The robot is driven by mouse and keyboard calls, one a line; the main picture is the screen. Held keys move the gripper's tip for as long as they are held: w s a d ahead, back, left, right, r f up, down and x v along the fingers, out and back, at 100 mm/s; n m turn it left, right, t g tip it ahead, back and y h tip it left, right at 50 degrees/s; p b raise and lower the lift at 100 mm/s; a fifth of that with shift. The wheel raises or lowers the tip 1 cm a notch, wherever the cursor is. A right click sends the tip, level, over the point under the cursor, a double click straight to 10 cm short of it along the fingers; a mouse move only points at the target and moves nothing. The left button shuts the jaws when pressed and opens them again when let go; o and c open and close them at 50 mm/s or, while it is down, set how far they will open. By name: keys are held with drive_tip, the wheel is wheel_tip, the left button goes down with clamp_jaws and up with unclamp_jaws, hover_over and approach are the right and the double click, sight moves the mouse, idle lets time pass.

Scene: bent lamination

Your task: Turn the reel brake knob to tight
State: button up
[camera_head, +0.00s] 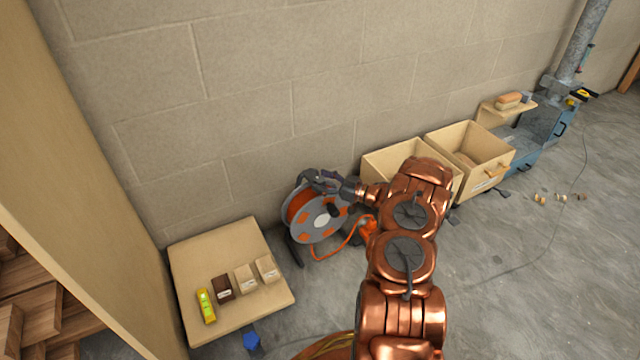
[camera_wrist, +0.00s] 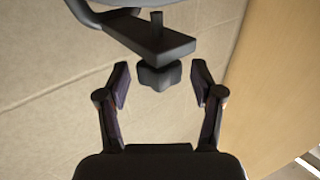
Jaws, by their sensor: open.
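The cable reel (camera_head: 320,222) stands on the floor against the block wall in the head view, with a grey side disc and orange cable on it. My gripper (camera_head: 335,186) is at the top of the reel, and my arm comes in from the lower right. In the wrist view the dark lobed brake knob (camera_wrist: 158,76) hangs from a grey frame bar (camera_wrist: 150,38). My gripper (camera_wrist: 160,84) is open, with one finger on each side of the knob and a visible gap on both sides. I cannot read the knob's setting.
Wooden bins (camera_head: 470,150) stand right of the reel along the wall. A low wooden board (camera_head: 205,255) with small blocks and a yellow level (camera_head: 206,306) lies to the left. Orange cable (camera_head: 335,252) runs over the floor by the reel. Small pieces (camera_head: 560,197) lie at far right.

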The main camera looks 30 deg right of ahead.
drive_tip(key=shift+w+a, duration=0.25)
drive_tip(key=shift+w, duration=0.2)
drive_tip(key=c, duration=1.2)
